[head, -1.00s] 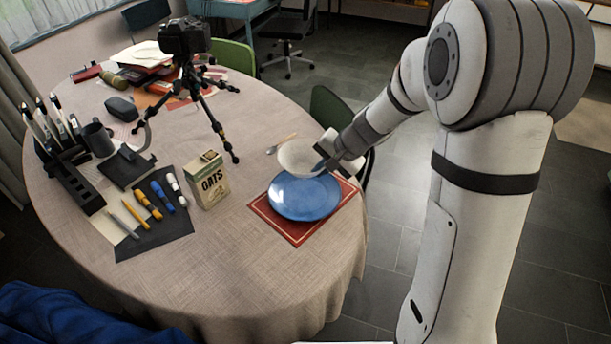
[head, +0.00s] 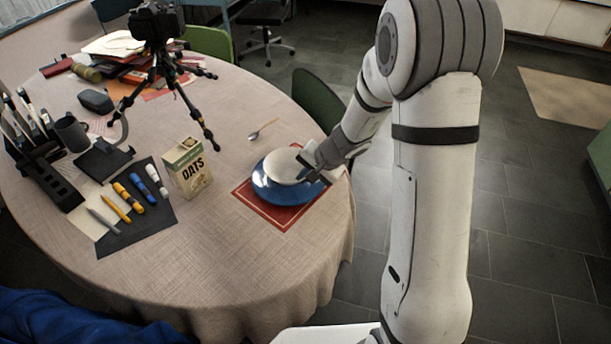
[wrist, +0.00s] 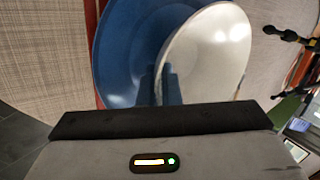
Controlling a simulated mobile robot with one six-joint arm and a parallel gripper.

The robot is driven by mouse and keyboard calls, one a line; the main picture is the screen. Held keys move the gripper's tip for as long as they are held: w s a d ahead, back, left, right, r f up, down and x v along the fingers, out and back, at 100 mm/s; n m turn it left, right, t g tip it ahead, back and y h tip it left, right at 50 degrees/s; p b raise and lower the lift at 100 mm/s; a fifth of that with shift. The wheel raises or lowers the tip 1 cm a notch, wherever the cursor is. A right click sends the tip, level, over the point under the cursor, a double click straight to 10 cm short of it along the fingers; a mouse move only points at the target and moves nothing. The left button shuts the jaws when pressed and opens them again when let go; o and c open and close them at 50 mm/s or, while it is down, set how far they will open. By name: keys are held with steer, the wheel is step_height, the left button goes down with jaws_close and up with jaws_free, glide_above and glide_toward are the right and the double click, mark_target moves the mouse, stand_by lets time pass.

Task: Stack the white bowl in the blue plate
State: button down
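The white bowl (head: 283,165) is over the blue plate (head: 268,194) in the head view and covers much of it. The plate lies on the red placemat (head: 285,217). My gripper (head: 308,166) is at the bowl's right side, shut on its rim. In the wrist view the fingers (wrist: 161,84) have the rim of the bowl (wrist: 208,60) between them, with the plate (wrist: 122,45) behind and to the left. I cannot tell whether the bowl's base touches the plate; the contact is hidden.
An oats box (head: 187,167) stands left of the placemat. A spoon (head: 262,130) lies behind the plate. A camera tripod (head: 165,75) stands farther back. Markers lie on a dark mat (head: 150,222) at left. The tablecloth in front is clear.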

steer(key=shift+f+b, duration=0.35)
steer(key=shift+b, duration=0.1)
steer(key=c, duration=1.6)
jaws_free()
steer(key=shift+r+p, duration=0.55)
steer(key=shift+p, duration=0.15)
steer(key=p+v, duration=0.1)
steer(key=v, duration=1)
steer(key=s+d+r+n+h, duration=0.2)
steer(key=s+r, duration=0.1)
steer(key=s, duration=0.3)
steer(key=s+d+r+n+h, duration=0.2)
steer(key=s+r, duration=0.1)
steer(key=s, duration=0.4)
steer(key=s+d+r+n+h, duration=0.1)
steer(key=s+d+r+n, duration=0.1)
steer(key=s, duration=0.5)
steer(key=shift+s+d+r+g+h, duration=0.2)
steer(key=shift+d+r+g+h, duration=0.25)
steer(key=shift+r, duration=0.4)
